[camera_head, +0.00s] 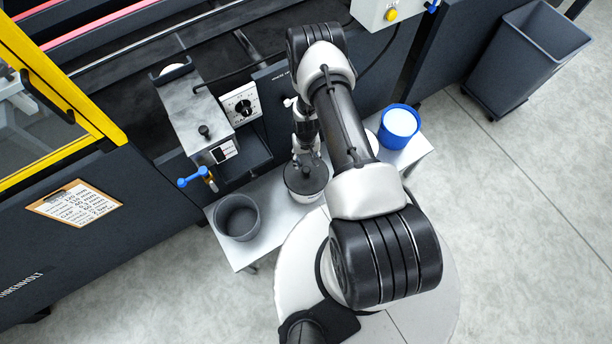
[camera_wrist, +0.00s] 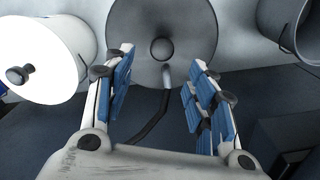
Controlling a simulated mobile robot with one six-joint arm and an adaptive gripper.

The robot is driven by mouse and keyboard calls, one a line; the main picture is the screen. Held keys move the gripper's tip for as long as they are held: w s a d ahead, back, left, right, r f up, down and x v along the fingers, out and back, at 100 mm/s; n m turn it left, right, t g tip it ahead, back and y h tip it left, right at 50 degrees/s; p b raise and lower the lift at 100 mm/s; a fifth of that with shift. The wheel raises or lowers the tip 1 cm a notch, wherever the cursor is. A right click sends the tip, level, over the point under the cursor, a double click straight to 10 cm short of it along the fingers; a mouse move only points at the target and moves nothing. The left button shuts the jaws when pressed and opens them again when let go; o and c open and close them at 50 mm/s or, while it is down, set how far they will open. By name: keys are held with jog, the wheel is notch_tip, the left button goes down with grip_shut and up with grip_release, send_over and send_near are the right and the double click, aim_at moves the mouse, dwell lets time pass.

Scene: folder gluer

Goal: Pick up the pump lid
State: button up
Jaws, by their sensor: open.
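The pump lid, as far as I can tell, is the dark grey round disc with a small knob (camera_wrist: 148,18) at the top centre of the wrist view. A short light pipe with a black hose joins its near edge. In the head view the lid (camera_head: 298,184) sits on a pale pot on the narrow table, partly hidden by my gripper. My gripper (camera_wrist: 161,60) is open and empty. Its blue-padded fingers straddle the hose, with the knob seen between and just beyond the fingertips. I cannot tell the height gap. In the head view my gripper (camera_head: 307,158) is above the lid.
An open dark pot (camera_head: 238,232) stands left on the table (camera_head: 222,245). A blue tub with white contents (camera_head: 400,124) stands right. A white container with a black knob (camera_wrist: 55,50) is beside the lid. The machine's grey box (camera_head: 188,108) and blue-handled valve (camera_head: 197,178) are behind left.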

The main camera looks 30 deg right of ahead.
aim_at(306, 169)
notch_tip(306, 169, down, 3)
jog(key=shift+f+b, duration=0.1)
jog(key=shift+b, duration=0.25)
jog(key=f, duration=0.1)
jog(key=f+b, duration=0.1)
jog(key=f, duration=0.1)
jog(key=f+b, duration=0.1)
jog(key=f, duration=0.1)
jog(key=shift+s+a+f, duration=0.15)
jog(key=shift+s+a, duration=0.05)
jog(key=shift+s, duration=0.2)
jog(key=shift+c, duration=0.2)
grip_shut()
